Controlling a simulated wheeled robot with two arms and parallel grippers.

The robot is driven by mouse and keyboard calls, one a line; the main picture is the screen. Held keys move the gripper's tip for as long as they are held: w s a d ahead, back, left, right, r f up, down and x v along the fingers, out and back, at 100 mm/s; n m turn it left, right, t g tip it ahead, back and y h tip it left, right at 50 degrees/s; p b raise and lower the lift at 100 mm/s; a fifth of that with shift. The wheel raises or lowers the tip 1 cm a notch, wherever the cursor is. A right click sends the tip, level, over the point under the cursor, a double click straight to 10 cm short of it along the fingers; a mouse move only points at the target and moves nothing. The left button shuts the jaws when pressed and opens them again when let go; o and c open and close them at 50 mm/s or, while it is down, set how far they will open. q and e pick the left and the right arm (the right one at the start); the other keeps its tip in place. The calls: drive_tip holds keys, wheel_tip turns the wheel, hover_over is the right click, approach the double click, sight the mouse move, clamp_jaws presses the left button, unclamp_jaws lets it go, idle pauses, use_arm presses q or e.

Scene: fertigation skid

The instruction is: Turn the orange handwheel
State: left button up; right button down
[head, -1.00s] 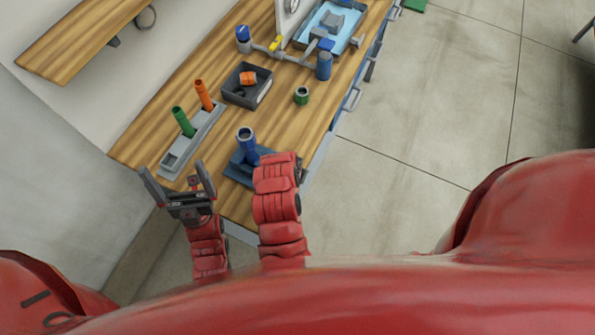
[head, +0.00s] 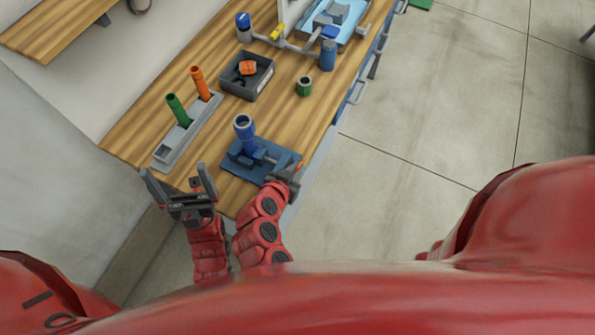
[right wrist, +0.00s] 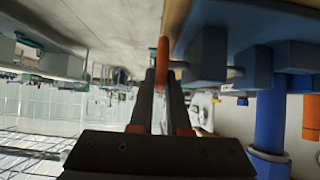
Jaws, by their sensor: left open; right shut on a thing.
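The orange handwheel (right wrist: 163,70) shows nearly edge-on in the right wrist view, between the fingers of my right gripper (right wrist: 161,88). The right gripper is shut on it. In the head view my right gripper (head: 284,180) is at the bench's front edge, and only a small bit of orange shows beside it. The wheel belongs to a blue vise (head: 240,160), which holds an upright blue pipe (head: 247,138). My left gripper (head: 182,192) is open and empty near the bench's near-left end, left of the vise.
A grey rack (head: 182,142) holds a green tube (head: 177,110) and an orange tube (head: 200,84). A dark bin (head: 243,85) holds an orange part. A green ring-shaped fitting (head: 304,86) stands to its right. Grey pipework with blue fittings is at the back. Open floor lies to the right.

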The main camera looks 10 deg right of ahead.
drive_tip(key=shift+a+t+b, duration=0.1)
drive_tip(key=shift+t+b, duration=0.2)
drive_tip(key=shift+b, duration=0.05)
drive_tip(key=c, duration=0.9)
unclamp_jaws()
drive_tip(key=b+v, duration=0.2)
drive_tip(key=v, duration=1)
drive_tip(key=shift+a+f, duration=0.1)
drive_tip(key=shift+f, duration=0.05)
